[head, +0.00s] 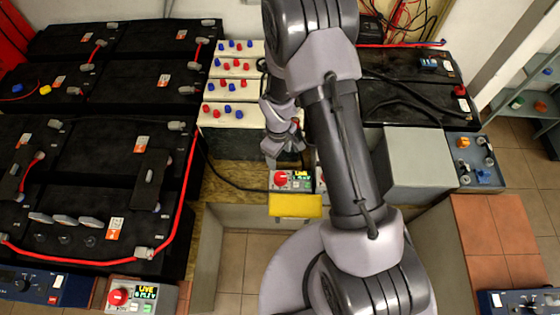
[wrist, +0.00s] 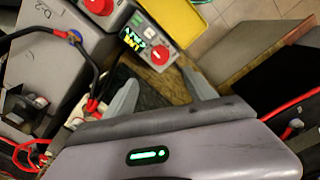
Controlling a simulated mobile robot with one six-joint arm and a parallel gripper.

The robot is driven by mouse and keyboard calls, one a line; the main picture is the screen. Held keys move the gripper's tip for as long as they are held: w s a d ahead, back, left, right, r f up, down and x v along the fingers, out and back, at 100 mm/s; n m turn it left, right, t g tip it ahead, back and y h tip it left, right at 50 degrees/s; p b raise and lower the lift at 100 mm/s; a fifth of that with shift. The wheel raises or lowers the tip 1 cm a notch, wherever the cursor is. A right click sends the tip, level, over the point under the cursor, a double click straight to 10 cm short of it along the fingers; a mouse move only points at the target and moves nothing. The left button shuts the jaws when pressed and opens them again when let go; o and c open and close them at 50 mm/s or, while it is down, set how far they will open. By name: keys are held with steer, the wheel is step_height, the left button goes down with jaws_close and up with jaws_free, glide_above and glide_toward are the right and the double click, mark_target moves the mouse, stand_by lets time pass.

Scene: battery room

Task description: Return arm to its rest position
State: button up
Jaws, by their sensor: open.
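My arm rises from its base in the head view, and its elbow is at the top edge. The forearm folds down to my gripper (head: 285,158), which hangs over the wooden bench just behind a small grey meter box (head: 291,181) with a red knob and a lit display. In the wrist view my gripper (wrist: 160,80) has its two grey fingers spread, with nothing between them. The meter box (wrist: 150,38) shows beyond the fingertips, apart from them. The fingertips are small and partly unclear in the head view.
A yellow block (head: 295,205) sits at the bench front. White battery cells (head: 235,90) with red and blue caps stand left of my gripper. Large black batteries (head: 100,180) with red cables fill the left. A grey box (head: 420,160) stands right of my arm. Tiled floor shows in front.

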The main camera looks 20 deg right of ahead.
steer(key=shift+r, duration=0.7)
steer(key=s+r+m+t+b, duration=0.3)
steer(key=r+m, duration=0.3)
steer(key=r, duration=1.5)
steer(key=s+a+r+m+t+y+b, duration=0.1)
steer(key=s+r+m, duration=0.2)
steer(key=s, duration=0.5)
steer(key=s+a+r+m+t+y+b, duration=0.1)
steer(key=s+r+m, duration=0.2)
steer(key=s+r, duration=0.3)
steer(key=shift+s+a+r+t+b, duration=0.3)
steer(key=shift+s+a+b, duration=0.1)
steer(key=shift+s, duration=0.45)
